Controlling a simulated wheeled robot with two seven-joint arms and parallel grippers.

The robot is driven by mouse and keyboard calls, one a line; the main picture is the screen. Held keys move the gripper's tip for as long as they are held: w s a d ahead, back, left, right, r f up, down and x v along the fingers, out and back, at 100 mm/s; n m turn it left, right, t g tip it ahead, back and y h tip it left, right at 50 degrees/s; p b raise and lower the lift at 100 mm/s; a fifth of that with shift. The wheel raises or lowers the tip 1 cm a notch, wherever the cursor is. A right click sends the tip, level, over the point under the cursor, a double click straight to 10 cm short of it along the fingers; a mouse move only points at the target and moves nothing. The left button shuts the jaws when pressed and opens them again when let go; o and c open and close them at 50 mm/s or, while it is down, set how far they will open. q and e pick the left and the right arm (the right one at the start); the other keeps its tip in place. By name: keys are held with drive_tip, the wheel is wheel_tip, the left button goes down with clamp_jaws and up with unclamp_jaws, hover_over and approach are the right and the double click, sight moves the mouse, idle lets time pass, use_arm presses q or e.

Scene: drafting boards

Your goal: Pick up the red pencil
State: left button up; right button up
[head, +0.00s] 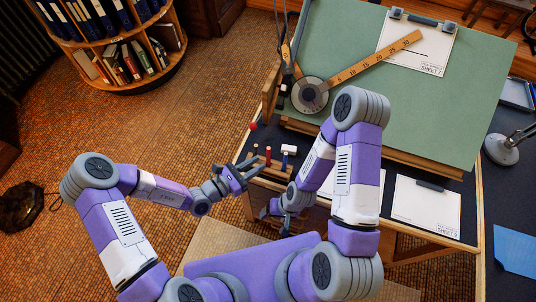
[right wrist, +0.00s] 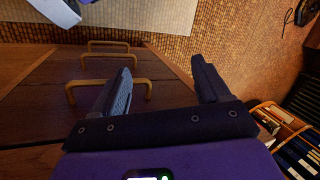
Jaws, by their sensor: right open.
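The red pencil (head: 268,153) stands upright in a small wooden block (head: 273,168) at the desk's near left edge. A dark pencil (head: 256,149) stands to its left and a blue one (head: 284,160) to its right. My left gripper (head: 250,166) is open and empty, left of the block and close to it in the picture. My right gripper (head: 264,209) is lower, below the block near the desk's front.
A white eraser (head: 289,149) and a red knob (head: 253,126) are near the block. The green drafting board (head: 450,95) with ruler arm (head: 375,69) rises behind. Drawer handles (right wrist: 108,83) show in the right wrist view. A bookshelf (head: 125,90) stands far left.

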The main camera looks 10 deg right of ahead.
sight(269, 157)
use_arm(q)
drive_tip(key=b+x, duration=0.1)
drive_tip(key=x, duration=0.4)
drive_tip(key=shift+d+r, duration=0.15)
drive_tip(key=shift+d, duration=0.25)
clamp_jaws()
